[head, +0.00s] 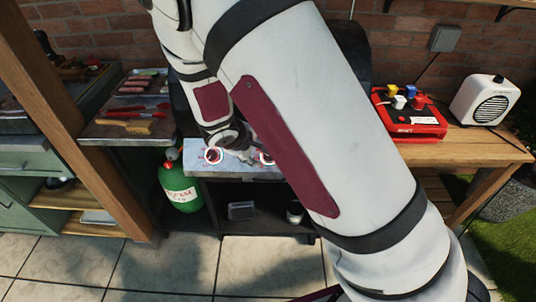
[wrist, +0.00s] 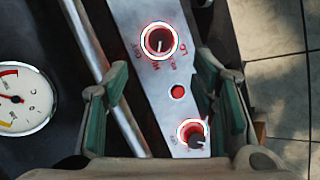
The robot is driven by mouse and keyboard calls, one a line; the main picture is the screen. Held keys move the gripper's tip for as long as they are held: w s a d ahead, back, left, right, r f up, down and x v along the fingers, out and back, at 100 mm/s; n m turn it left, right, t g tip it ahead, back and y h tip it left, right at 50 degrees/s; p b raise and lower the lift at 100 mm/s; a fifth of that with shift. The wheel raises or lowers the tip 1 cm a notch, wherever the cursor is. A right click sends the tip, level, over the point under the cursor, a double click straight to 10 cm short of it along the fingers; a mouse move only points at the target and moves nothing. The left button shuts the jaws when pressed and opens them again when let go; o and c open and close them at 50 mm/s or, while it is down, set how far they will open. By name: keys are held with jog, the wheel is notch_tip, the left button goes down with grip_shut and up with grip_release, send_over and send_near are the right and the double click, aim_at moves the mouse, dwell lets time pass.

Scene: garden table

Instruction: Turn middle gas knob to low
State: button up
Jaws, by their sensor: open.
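The grill's light control panel (head: 232,173) is at the middle of the head view, partly hidden by my arm. Two knobs with red rings show there, a left knob (head: 213,155) and a right one (head: 265,158). In the wrist view the panel (wrist: 134,17) runs between my fingers, with an upper knob (wrist: 160,41) and a lower knob (wrist: 192,132). I cannot tell which is the middle knob. My gripper (wrist: 162,70) is open, its green-padded fingers apart on either side of the panel, with nothing held. In the head view its fingers are hidden behind my arm.
A red button (wrist: 177,92) sits between the knobs. A round gauge (wrist: 24,98) and a metal bar (wrist: 92,50) lie to the left. A green gas bottle (head: 181,187) stands left of the grill. A red box (head: 408,118) and white speaker (head: 485,100) are on the wooden table (head: 470,150).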

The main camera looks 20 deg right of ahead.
jog(key=x, duration=1.1)
jog(key=shift+w+d+f, duration=0.1)
jog(key=c, duration=1.1)
